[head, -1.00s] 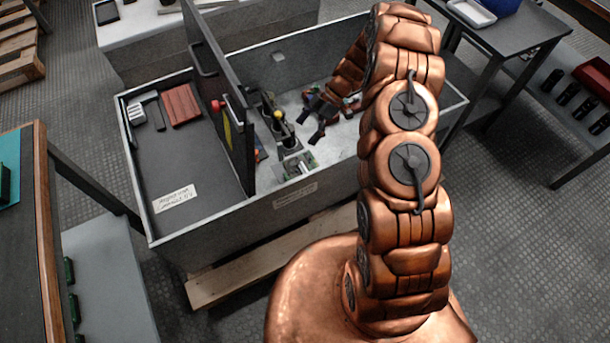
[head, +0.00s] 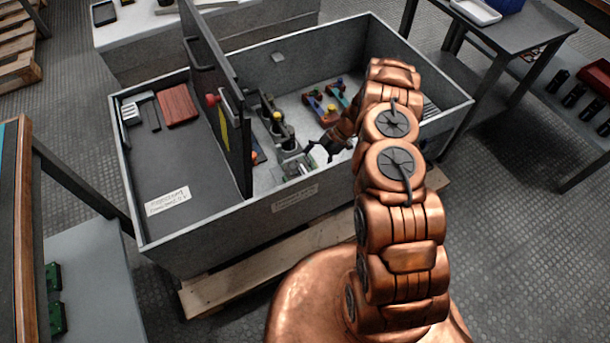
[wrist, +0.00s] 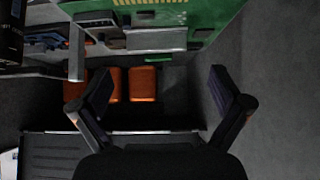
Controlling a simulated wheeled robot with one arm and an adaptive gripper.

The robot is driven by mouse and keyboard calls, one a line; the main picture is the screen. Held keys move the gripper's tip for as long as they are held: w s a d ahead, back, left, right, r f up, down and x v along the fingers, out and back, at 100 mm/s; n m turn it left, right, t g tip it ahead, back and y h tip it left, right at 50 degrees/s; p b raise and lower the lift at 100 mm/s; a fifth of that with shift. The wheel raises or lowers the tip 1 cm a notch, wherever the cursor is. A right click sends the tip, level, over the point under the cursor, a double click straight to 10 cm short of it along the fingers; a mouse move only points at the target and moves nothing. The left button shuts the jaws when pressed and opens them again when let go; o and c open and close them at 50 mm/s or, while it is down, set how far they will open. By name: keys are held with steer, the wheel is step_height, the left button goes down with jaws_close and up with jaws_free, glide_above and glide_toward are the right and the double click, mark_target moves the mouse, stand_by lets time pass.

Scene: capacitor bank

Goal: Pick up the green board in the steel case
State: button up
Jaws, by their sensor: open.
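The steel case (head: 240,217) is a large open grey box on a wooden pallet, with an upright dark panel (head: 222,95) dividing it. My gripper (head: 318,150) is open and empty inside the right part, near the front wall. The green board (wrist: 205,14) fills the top of the wrist view, with a yellow strip and grey parts on it. It lies beyond my open gripper (wrist: 147,98), not between the fingers. In the head view the board is small and partly hidden near the front wall, beside my gripper.
Orange blocks (wrist: 142,84) show between my fingers in the wrist view. Dark cylinders (head: 285,135) stand close left of my gripper. Coloured parts (head: 325,104) lie behind it. The case floor at the back right looks clear.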

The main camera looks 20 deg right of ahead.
mark_target(305, 171)
steer(key=b+x, duration=0.1)
steer(key=x, duration=0.4)
steer(key=shift+w+d+f, duration=0.15)
steer(key=shift+d+f, duration=0.05)
steer(key=shift+f, duration=0.05)
steer(key=c, duration=1.3)
